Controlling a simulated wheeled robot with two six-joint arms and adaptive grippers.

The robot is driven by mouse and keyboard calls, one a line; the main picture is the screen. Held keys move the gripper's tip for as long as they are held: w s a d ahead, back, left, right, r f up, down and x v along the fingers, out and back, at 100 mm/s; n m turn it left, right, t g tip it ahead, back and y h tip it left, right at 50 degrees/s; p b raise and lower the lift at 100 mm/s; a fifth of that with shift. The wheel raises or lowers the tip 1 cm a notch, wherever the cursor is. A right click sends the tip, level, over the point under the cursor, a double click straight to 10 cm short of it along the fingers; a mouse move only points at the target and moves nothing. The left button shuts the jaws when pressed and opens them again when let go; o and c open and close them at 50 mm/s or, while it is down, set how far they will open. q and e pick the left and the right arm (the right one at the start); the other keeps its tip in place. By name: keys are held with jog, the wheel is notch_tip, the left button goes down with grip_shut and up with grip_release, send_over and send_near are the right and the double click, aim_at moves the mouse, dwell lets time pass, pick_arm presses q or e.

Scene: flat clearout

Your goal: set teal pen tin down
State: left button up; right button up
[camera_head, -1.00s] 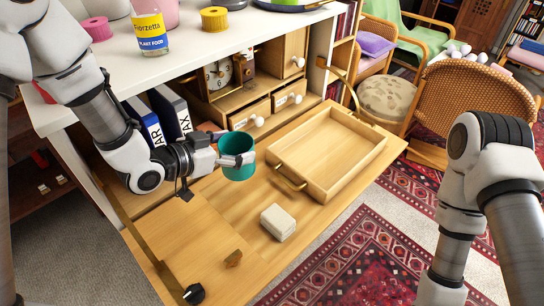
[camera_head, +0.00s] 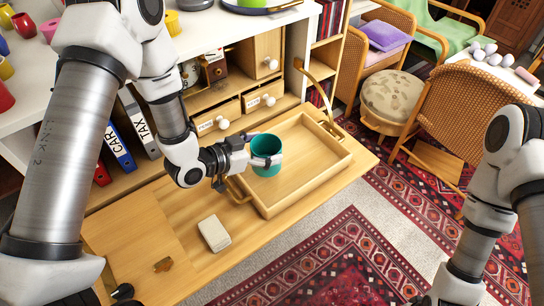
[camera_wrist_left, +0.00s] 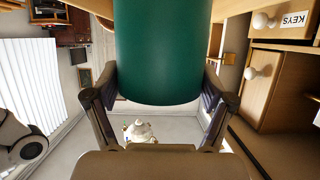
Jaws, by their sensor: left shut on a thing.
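The teal pen tin (camera_head: 266,155) is a round, open-topped cup. It is upright at the left end of the wooden tray (camera_head: 318,180) in the head view; I cannot tell whether it touches the tray floor. My left gripper (camera_head: 262,160) is shut on the tin from the left. In the left wrist view the tin (camera_wrist_left: 165,50) fills the upper middle, between the two fingers (camera_wrist_left: 158,100). My right gripper is out of view; only part of that arm shows at the right.
The tray has brass handles and stands on a fold-down wooden desk flap (camera_head: 180,240). A pale box (camera_head: 214,233) lies left of it on the flap. Binders (camera_head: 120,146) and small drawers (camera_head: 265,97) stand behind. The tray's right half is empty.

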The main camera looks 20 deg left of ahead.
pick_arm(q)
jog(key=shift+f, duration=2.35)
jog(key=o, duration=1.2)
jog(key=shift+r, duration=0.1)
jog(key=shift+s+r, duration=0.1)
jog(key=shift+r, duration=0.05)
jog(key=v, duration=1.1)
jog(key=shift+r, duration=0.1)
jog(key=shift+s+a+r, duration=0.15)
jog(key=shift+s+a, duration=0.05)
jog(key=shift+s, duration=0.15)
